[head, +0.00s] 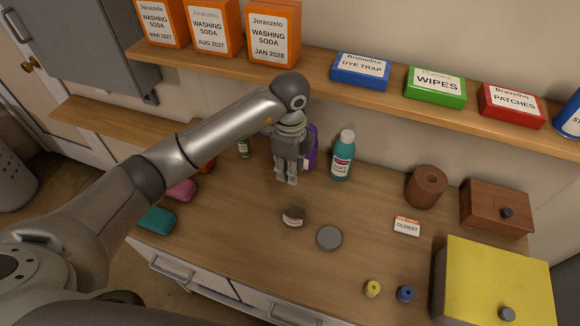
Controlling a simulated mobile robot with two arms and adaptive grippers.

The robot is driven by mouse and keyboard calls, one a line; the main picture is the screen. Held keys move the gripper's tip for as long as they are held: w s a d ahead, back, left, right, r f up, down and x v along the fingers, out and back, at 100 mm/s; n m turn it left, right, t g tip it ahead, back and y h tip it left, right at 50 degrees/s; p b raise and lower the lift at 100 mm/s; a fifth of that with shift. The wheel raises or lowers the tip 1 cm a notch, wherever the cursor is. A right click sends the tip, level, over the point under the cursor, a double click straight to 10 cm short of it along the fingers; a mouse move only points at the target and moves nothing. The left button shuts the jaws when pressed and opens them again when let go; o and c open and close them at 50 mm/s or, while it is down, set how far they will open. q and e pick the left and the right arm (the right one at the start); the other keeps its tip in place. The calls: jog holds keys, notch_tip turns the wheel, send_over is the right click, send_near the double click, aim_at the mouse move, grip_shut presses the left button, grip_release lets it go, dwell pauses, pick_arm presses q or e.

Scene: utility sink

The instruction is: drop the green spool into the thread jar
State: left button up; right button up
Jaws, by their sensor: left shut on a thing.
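My left gripper (287,179) points down over the back middle of the counter, in front of a purple container. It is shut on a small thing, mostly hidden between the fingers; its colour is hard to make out. No green spool shows elsewhere, so I take it to be that. A small open jar (293,217) with a dark inside and a pale label stands on the counter, nearer than the gripper and apart from it; I take it as the thread jar. A grey round lid (329,238) lies to its right. My right gripper is not in view.
A yellow spool (372,289) and a blue spool (405,294) stand front right, by a yellow box (495,285). A teal bottle (342,156) and the purple container (311,147) stand behind. A shelf (390,95) with boxes runs above. The counter around the jar is mostly clear.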

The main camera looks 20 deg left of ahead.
pick_arm(q)
notch_tip(320, 180, down, 4)
jog(key=shift+r+b, duration=0.1)
jog(key=shift+b, duration=1)
jog(key=shift+w+f, duration=0.1)
jog(key=shift+f, duration=0.2)
jog(key=shift+f+b, duration=0.15)
jog(key=shift+b, duration=0.15)
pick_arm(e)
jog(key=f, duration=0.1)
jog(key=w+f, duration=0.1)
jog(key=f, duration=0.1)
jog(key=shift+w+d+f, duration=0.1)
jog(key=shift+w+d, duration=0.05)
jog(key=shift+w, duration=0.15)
pick_arm(q)
jog(key=o, duration=0.9)
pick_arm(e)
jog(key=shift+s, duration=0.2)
